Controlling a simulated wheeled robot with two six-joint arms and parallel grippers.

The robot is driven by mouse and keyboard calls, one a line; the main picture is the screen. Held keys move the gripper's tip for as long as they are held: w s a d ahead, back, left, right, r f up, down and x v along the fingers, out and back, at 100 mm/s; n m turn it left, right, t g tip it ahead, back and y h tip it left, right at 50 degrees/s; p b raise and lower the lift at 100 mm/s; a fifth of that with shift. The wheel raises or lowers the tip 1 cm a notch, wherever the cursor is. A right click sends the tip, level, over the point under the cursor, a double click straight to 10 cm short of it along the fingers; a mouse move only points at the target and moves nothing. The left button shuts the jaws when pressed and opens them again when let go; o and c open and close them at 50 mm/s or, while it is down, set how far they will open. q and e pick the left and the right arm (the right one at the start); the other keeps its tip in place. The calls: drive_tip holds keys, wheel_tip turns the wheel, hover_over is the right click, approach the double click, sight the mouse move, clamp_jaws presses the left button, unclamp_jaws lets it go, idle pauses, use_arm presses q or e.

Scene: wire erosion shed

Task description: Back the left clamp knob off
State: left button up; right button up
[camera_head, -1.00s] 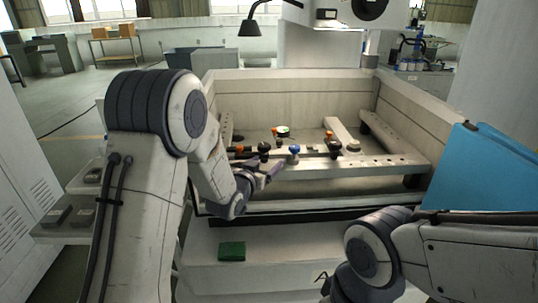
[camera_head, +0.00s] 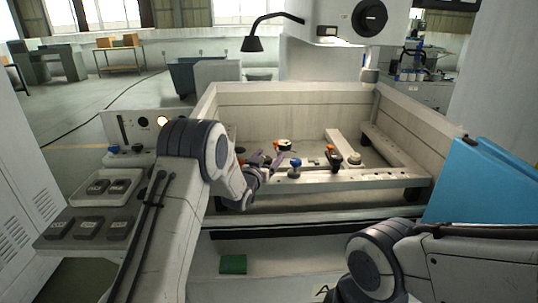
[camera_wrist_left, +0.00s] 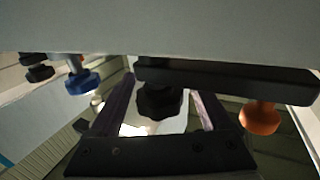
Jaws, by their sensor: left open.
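The left clamp is a black bar (camera_wrist_left: 230,78) with a black star-shaped knob (camera_wrist_left: 160,102) and an orange knob (camera_wrist_left: 260,117), seen in the left wrist view. My left gripper (camera_wrist_left: 163,108) is open, with one finger on each side of the black knob. I cannot tell whether either finger touches it. In the head view my left gripper (camera_head: 270,161) is at the left clamp and largely hides it; a bit of orange (camera_head: 240,162) shows beside the wrist. My right arm is at the lower right, and its gripper is out of the frame.
A blue knob (camera_head: 295,167) stands on the rail (camera_head: 345,181) just right of my left gripper; it also shows in the wrist view (camera_wrist_left: 81,81). A second black clamp (camera_head: 334,160) is farther right. Tank walls (camera_head: 300,98) surround the rail. A green block (camera_head: 233,264) lies in front.

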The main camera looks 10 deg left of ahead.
sight(268, 163)
use_arm(q)
drive_tip(key=shift+w, duration=0.15)
clamp_jaws()
drive_tip(key=shift+s+a+n+g+y+b, duration=0.1)
drive_tip(key=shift+a+n+g+y+b, duration=0.4)
drive_tip(key=shift+n+y, duration=1.45)
drive_tip(key=shift+s+a+n+g+y+b, duration=0.2)
drive_tip(key=shift+n+g+y, duration=0.65)
drive_tip(key=shift+y, duration=1.8)
drive_tip(key=shift+a+n+g+y+b, duration=0.25)
drive_tip(key=shift+a+n+y+b, duration=0.2)
drive_tip(key=shift+n+y, duration=1.6)
drive_tip(key=shift+y, duration=0.35)
unclamp_jaws()
drive_tip(key=b+v, duration=0.1)
drive_tip(key=v, duration=0.9)
drive_tip(key=shift+s+d+b, duration=0.2)
drive_tip(key=shift+b, duration=0.2)
